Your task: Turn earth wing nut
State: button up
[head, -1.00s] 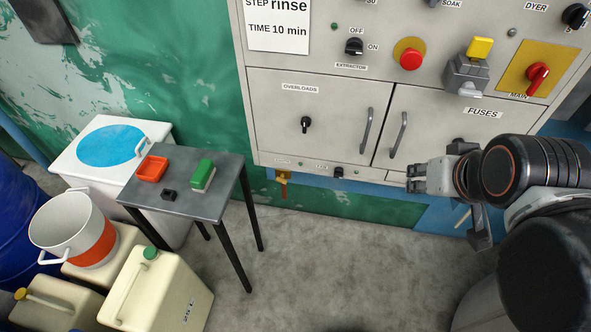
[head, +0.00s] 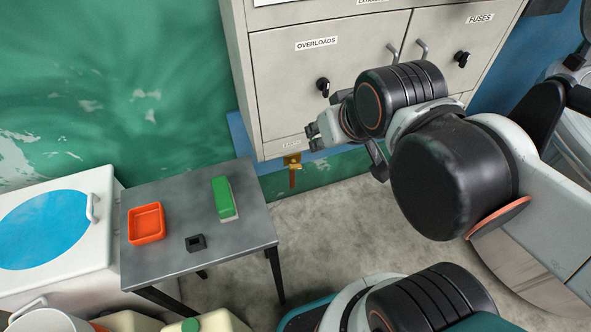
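A small brass-yellow fitting with an orange-brown stem, which looks like the earth wing nut (head: 292,163), hangs just under the lower left edge of the grey control cabinet (head: 290,90). A small label, too small to read, sits on the cabinet right above it. My gripper (head: 311,137) is a little above and to the right of the fitting, in front of the cabinet's bottom strip, and appears apart from it. Its fingers are small and seen from the side, so I cannot tell how far apart they stand. Nothing shows held in it.
A grey metal table (head: 185,264) stands left of the cabinet with an orange tray (head: 146,224), a green-topped block (head: 223,198) and a small black block (head: 196,243). Bare floor lies under my arm.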

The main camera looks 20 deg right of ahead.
aim_at(294, 165)
jog(key=k+l+u, duration=0.35)
jog(key=k+l, duration=0.35)
jog(key=l, duration=0.25)
jog(key=k+l+u, duration=0.4)
jog(key=k+l, duration=0.35)
jog(key=l, duration=0.1)
